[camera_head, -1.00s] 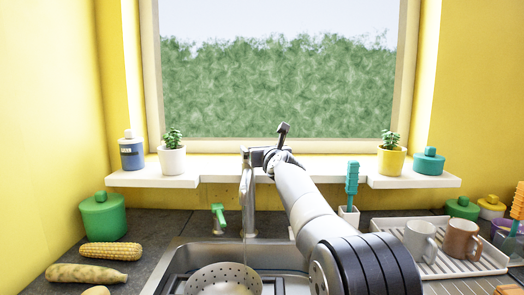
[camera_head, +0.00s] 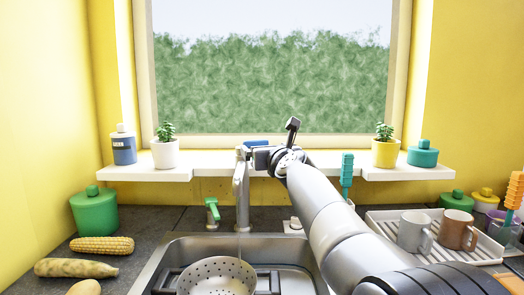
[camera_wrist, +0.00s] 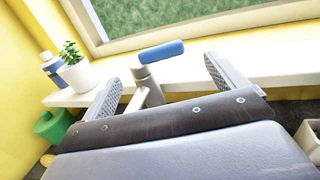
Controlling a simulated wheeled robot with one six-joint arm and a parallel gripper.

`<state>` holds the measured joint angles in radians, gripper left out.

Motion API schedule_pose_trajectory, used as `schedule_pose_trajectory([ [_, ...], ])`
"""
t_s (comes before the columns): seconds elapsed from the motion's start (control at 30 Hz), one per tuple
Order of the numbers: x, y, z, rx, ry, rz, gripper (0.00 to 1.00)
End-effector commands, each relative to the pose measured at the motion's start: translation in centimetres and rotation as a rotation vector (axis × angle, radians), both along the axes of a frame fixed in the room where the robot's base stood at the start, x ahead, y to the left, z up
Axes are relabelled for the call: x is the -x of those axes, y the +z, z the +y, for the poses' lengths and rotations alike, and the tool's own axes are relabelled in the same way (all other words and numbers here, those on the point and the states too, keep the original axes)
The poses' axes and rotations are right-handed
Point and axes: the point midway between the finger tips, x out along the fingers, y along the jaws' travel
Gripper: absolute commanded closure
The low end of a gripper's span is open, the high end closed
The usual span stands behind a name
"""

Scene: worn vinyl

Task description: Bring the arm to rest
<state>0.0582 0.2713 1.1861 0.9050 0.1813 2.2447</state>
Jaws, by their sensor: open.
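My gripper (camera_head: 262,157) is at sill height behind the sink, close to the tap (camera_head: 241,195) in the head view. Its fingers point away from me towards the window. In the wrist view the two fingers of my gripper (camera_wrist: 163,72) stand wide apart with nothing held between them. The tap (camera_wrist: 148,85) shows beyond and between them, with a blue bar-shaped thing (camera_wrist: 161,52) just above its top. The blue thing (camera_head: 257,143) also shows behind the gripper in the head view. I cannot tell whether it touches the tap. My arm stretches forward over the sink's right side.
A colander (camera_head: 217,274) is in the sink. The window sill (camera_head: 200,169) carries potted plants, a blue bottle (camera_head: 124,146) and a teal jar (camera_head: 423,153). A dish rack (camera_head: 440,254) with two mugs stands right. Corn (camera_head: 102,245) and a green jar (camera_head: 95,211) lie left.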

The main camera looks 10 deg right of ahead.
Motion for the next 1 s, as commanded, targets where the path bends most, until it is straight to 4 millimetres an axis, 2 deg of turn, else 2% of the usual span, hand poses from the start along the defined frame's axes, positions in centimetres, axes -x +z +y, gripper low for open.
schedule_pose_trajectory([
  [0.2, 0.8, 0.0, -0.1, 0.0, 0.0, 0.0, 0.07],
  [0.57, 0.6, 0.0, -0.1, 0.0, 0.0, 0.0, 0.07],
  [0.77, -1.1, 0.1, 0.1, 0.0, 0.001, 0.001, 0.07],
  [1.0, -4.5, 0.1, 0.4, 0.0, 0.001, 0.002, 0.07],
])
